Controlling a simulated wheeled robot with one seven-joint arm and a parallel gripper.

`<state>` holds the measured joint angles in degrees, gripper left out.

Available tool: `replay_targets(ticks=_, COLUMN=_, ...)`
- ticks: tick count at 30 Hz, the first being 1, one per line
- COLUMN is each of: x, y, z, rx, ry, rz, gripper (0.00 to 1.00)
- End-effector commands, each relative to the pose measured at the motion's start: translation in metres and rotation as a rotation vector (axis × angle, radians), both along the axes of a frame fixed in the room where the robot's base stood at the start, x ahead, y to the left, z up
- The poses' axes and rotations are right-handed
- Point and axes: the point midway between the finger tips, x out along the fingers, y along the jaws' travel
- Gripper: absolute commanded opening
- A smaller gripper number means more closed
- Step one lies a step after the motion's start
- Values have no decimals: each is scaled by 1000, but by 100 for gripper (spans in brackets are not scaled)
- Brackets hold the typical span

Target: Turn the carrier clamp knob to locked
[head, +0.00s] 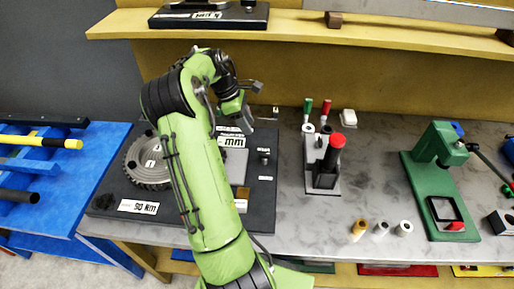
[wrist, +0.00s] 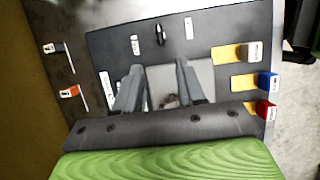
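A small dark knob (wrist: 160,35) stands on the black board (wrist: 110,45) in the wrist view, with a white label on each side. It looks like the clamp knob, but the labels are too small to read. Its slim handle points roughly up the picture. My gripper (wrist: 160,66) is open, with its two grey fingers apart and nothing held. The fingertips lie just below the knob in the picture, over a light grey plate (wrist: 205,75); the height gap cannot be told. In the head view my gripper (head: 246,122) hangs above the back of the board (head: 262,205).
A toothed disc (head: 148,170) lies on the board's left, partly behind my arm. To the right stand a black holder with a red-topped piece (head: 326,165) and a green press (head: 437,180). Grey, blue (wrist: 268,81) and red blocks line the wrist view's right side.

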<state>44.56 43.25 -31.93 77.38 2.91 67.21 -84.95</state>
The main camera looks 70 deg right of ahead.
Motion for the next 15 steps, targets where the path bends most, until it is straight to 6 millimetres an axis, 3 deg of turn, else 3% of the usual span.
replay_targets(ticks=9, x=-31, y=-6, z=-78, rx=4, ry=1, rz=-5, gripper=39)
replay_targets(ticks=15, x=-47, y=-9, z=-116, rx=3, ry=0, rz=-3, gripper=39)
